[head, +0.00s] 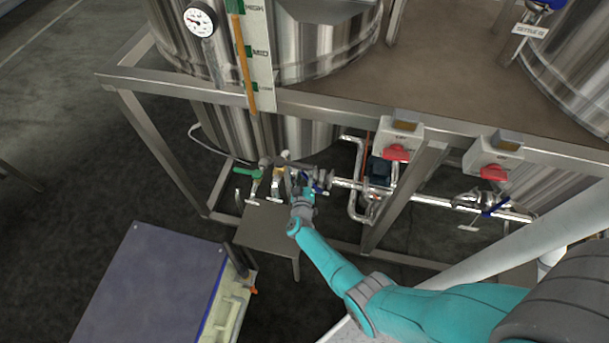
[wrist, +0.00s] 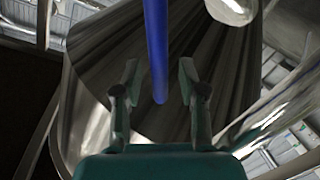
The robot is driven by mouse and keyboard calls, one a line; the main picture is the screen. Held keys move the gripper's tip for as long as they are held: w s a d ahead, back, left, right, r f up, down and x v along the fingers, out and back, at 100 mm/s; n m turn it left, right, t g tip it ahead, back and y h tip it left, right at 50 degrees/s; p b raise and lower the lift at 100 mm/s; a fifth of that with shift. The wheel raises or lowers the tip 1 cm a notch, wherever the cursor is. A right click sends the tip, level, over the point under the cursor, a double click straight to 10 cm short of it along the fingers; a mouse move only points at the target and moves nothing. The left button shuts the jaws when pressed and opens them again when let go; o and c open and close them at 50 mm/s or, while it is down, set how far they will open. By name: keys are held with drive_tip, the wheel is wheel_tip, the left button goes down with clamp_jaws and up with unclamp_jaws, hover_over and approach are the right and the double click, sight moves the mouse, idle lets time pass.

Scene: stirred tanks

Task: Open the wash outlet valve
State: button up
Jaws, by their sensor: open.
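A blue valve handle (wrist: 156,45) stands upright in the wrist view, with its lower end between the two open fingers of my gripper (wrist: 158,82). There is a gap on each side, and the fingers do not appear to touch it. In the head view my gripper (head: 303,184) is at the pipework under the tank frame, by a small blue handle (head: 318,189) that it partly hides. A green-handled valve (head: 247,173) sits just left of it. I see no readable label naming the wash outlet valve.
A steel frame beam (head: 330,107) crosses above the pipes. Two boxes with red switches (head: 396,153) hang from it. A small grey stand (head: 268,233) is below my gripper. A blue-topped cart (head: 150,285) stands at the front left. Another blue-handled valve (head: 494,207) is to the right.

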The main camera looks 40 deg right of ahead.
drive_tip(key=shift+s, duration=0.1)
drive_tip(key=v, duration=1.2)
